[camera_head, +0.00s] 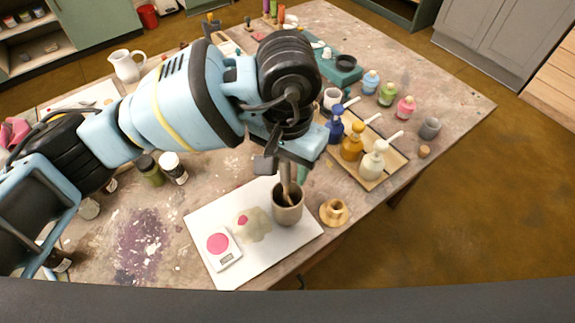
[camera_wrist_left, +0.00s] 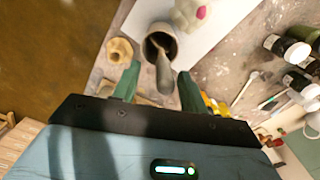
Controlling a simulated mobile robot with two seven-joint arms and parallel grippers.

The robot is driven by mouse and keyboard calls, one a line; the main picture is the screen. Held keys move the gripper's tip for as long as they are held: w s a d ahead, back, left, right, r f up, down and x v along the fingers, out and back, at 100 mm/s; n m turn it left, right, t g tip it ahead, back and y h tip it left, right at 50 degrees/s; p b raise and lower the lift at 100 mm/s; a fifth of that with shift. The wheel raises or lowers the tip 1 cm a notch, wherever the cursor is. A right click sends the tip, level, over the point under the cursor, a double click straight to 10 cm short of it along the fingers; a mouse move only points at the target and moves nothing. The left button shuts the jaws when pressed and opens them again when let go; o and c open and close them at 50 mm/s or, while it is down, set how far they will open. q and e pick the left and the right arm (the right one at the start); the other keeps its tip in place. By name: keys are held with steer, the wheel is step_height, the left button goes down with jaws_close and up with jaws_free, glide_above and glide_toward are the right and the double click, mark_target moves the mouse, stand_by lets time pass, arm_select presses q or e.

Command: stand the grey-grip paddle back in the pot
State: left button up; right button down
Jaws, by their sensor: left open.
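The dark grey pot (camera_head: 287,209) stands upright on the white sheet near the table's front edge. In the left wrist view the pot (camera_wrist_left: 173,30) is just beyond my fingertips. The paddle (camera_head: 286,180) stands in the pot, leaning slightly, its wooden part at the mouth. In the left wrist view its grey grip (camera_wrist_left: 164,76) points up toward the camera. My left gripper (camera_head: 284,170) is above the pot, open, with one finger on each side of the grip. In the left wrist view, gaps show between the grip and the open left gripper (camera_wrist_left: 158,71).
A wooden spool-like piece (camera_head: 334,212) stands close right of the pot. A white scale (camera_head: 222,247) with a pink disc lies left on the white sheet (camera_head: 268,262). Pump bottles (camera_head: 373,162) stand on a tray behind right.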

arm_select(q)
step_height(320, 180, up, 7)
steer(key=shift+f, duration=0.2)
stand_by(1.2)
